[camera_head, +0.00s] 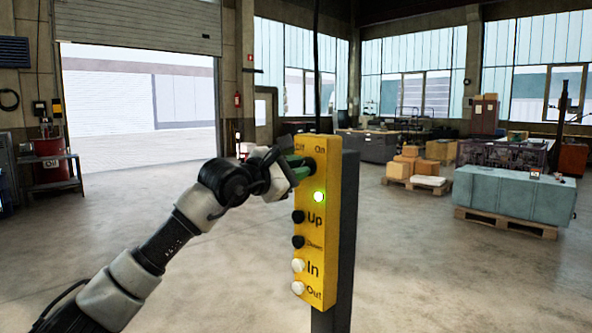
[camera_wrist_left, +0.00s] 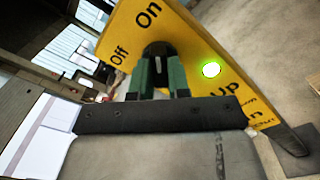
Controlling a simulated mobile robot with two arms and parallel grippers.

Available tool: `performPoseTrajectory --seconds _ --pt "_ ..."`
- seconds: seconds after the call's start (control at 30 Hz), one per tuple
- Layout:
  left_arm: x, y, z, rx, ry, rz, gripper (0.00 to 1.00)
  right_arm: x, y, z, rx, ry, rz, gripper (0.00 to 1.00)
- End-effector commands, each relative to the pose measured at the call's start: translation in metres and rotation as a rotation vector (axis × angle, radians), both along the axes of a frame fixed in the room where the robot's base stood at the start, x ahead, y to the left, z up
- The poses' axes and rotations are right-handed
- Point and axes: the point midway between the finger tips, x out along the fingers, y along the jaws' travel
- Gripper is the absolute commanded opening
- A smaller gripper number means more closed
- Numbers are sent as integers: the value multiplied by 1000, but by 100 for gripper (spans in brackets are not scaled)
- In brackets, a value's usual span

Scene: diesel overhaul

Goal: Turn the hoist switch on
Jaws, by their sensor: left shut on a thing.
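A yellow hoist control panel (camera_head: 322,220) stands upright on a dark post in the middle of the head view. It is marked Off and On at the top, with Up, Down, In and Out below. A round lamp (camera_head: 319,196) on it glows green. My left gripper (camera_head: 299,166) is at the panel's top, its green fingers shut on the black hoist switch (camera_wrist_left: 158,50), between the fingers in the left wrist view. The fingers hide much of the switch, so I cannot tell its exact angle. My right gripper is out of view.
Black buttons (camera_head: 298,217) and white buttons (camera_head: 298,265) sit below the lamp. A blue-grey block (camera_head: 508,196) on a pallet and cardboard boxes (camera_head: 407,166) stand at the right. A red drum (camera_head: 52,160) is at the far left. The floor around the post is clear.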

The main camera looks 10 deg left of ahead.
Motion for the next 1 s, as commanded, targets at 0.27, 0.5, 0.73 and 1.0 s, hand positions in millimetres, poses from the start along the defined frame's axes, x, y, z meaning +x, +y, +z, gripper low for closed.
performPoseTrajectory --seconds 0.27,0.5,0.73,1.0 --pt "0 0 -1 0 2 0 43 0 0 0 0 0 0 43" --pt "-2 2 -1 -1 1 0 43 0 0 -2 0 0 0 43" --pt "-31 23 -4 1 -1 3 43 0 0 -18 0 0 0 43" --pt "-74 50 -3 0 -1 2 43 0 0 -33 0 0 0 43"
